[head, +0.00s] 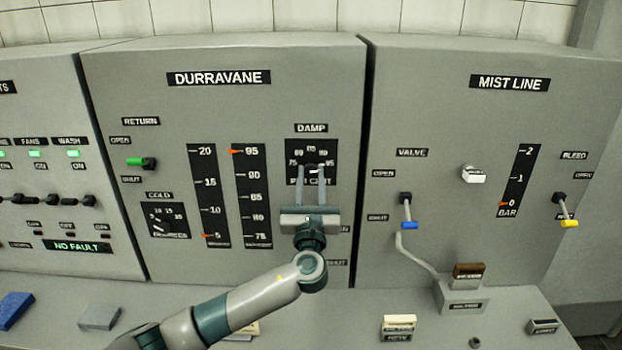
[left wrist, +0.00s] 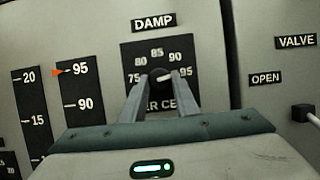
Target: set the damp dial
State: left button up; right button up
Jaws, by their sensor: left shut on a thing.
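The damp dial (head: 312,169) is a dark knob on a black scale plate marked 75 to 95 per cent, under the DAMP label on the DURRAVANE panel. My left gripper (head: 314,172) reaches up to it from below and is shut on the knob. In the left wrist view the knob (left wrist: 159,76) sits between the two fingertips, and its white pointer line points right, near the 95 mark. The fingers hide the lower part of the plate. My right gripper is not in view.
Two gauges with red pointers, one to 20 (head: 203,195) and one to 95 (head: 252,195), stand left of the dial. A green-tipped RETURN lever (head: 135,162) and the COLD dial (head: 163,218) are farther left. The MIST LINE panel has a blue-tipped valve lever (head: 409,224).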

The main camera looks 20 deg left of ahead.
pick_arm(q)
jog(key=shift+f+n+g+y+b, duration=0.2)
jog(key=shift+n+g+y+b, duration=0.2)
jog(key=shift+n+y+b, duration=0.5)
jog(key=n+b, duration=0.1)
jog(key=n, duration=0.1)
jog(key=n+y+b, duration=0.1)
jog(key=shift+d+n+g+b, duration=0.2)
jog(key=shift+n+g+b, duration=0.1)
jog(key=shift+n+g, duration=0.1)
jog(key=n+y+b, duration=0.1)
jog(key=n, duration=0.1)
jog(key=shift+n+g+b, duration=0.3)
jog(key=n+b, duration=0.1)
jog(key=n+g+y, duration=0.1)
jog(key=n, duration=0.1)
jog(key=shift+w+d+r+n+g+b, duration=0.1)
jog(key=shift+d+r+n+g+b, duration=0.05)
jog(key=shift+n+g+b, duration=0.2)
jog(key=n, duration=0.2)
jog(key=n+g+b, duration=0.1)
jog(key=n, duration=0.1)
jog(key=shift+d+r+g+y, duration=0.1)
jog(key=shift+r+g+y, duration=0.15)
jog(key=shift+y, duration=0.15)
jog(key=n+g+b, duration=0.1)
jog(key=n, duration=0.3)
jog(key=shift+r, duration=0.15)
jog(key=shift+g, duration=0.3)
jog(key=shift+n, duration=0.25)
